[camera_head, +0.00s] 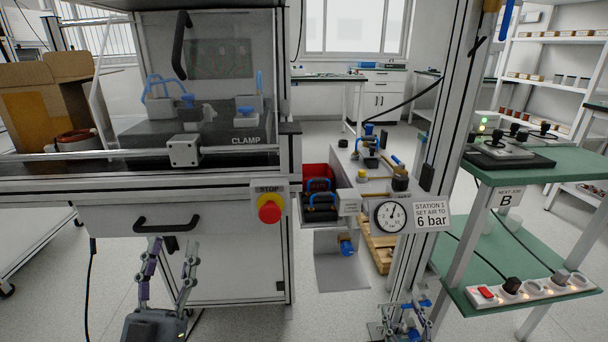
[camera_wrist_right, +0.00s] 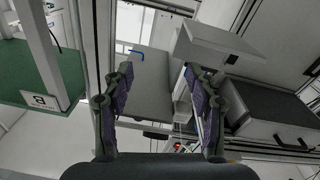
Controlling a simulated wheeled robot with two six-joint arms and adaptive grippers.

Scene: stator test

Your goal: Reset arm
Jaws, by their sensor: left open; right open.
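My left gripper (camera_head: 168,262) is open and empty in the head view. It points upward in front of the white cabinet, below the black drawer handle (camera_head: 166,222). My right gripper (camera_head: 406,310) shows at the bottom of the head view, small and partly cut off, near the foot of the aluminium post. In the right wrist view its two fingers (camera_wrist_right: 160,105) stand well apart with nothing between them. Past the fingers, that view shows grey bench parts and frame members at a steep tilt.
A test station with a clear guard (camera_head: 220,80) and red stop button (camera_head: 269,207) stands at left. A pressure gauge (camera_head: 391,215) and "6 bar" sign (camera_head: 430,215) are by the post. A green shelf (camera_head: 560,165) and power strip (camera_head: 530,290) are at right. Grey floor lies between.

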